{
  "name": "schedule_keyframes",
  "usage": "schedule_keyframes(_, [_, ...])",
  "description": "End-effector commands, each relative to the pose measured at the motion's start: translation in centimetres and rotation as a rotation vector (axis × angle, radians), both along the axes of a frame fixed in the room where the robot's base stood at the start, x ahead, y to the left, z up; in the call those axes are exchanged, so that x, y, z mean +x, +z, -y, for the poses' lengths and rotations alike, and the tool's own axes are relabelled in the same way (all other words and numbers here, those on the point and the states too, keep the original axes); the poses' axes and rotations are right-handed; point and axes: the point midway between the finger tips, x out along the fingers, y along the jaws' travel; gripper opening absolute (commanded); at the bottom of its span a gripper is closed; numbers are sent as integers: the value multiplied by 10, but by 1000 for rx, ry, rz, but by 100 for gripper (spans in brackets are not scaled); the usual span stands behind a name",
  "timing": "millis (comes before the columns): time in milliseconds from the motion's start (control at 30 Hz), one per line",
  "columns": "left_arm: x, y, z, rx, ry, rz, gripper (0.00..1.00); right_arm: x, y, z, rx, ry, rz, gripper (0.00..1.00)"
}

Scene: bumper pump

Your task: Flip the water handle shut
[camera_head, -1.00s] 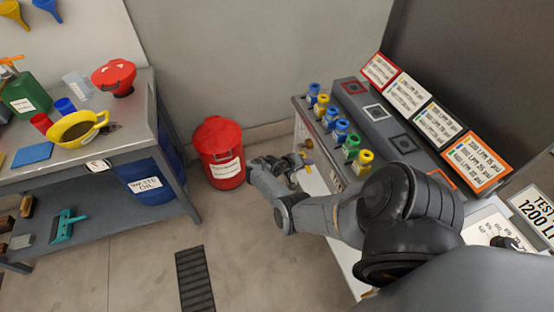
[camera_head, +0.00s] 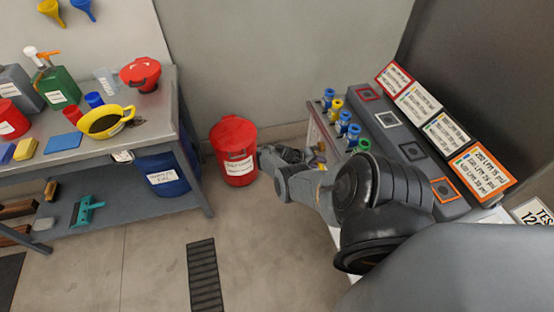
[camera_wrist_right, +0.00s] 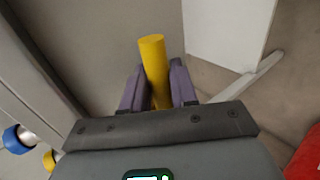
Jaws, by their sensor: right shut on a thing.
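My right gripper (camera_head: 318,158) is at the left side of the grey test bench, small and partly hidden by its own arm in the head view. In the right wrist view, the right gripper (camera_wrist_right: 158,90) has its two purple-grey fingers closed on a yellow round bar (camera_wrist_right: 154,62), which looks like the water handle. The bar's free end sticks out past the fingertips. What the bar is fixed to is hidden. My left gripper is in neither view.
Blue, yellow and green couplings (camera_head: 342,122) line the bench edge beside the arm. A red bin (camera_head: 235,150) stands on the floor left of the gripper. A steel workbench (camera_head: 190,150) with funnels, jugs and a yellow bowl (camera_head: 105,122) is further left. The floor between is mostly clear.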

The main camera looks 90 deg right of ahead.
Motion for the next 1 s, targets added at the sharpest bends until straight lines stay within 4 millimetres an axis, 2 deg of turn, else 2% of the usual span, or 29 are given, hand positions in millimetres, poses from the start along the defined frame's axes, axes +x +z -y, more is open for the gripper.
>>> schedule_keyframes(100, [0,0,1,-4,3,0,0,0,-1,0,4,2,1,0])
schedule_keyframes(133, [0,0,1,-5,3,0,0,0,-1,0,4,2,1,29])
schedule_keyframes(233, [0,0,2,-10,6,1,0,0,-1,0,3,2,0,44])
schedule_keyframes(267, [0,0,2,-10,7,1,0,0,-1,0,3,2,0,46])
schedule_keyframes(667, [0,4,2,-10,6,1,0,6,4,-2,1,1,2,46])
schedule_keyframes(1000, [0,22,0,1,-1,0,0,47,35,-16,2,1,4,46])
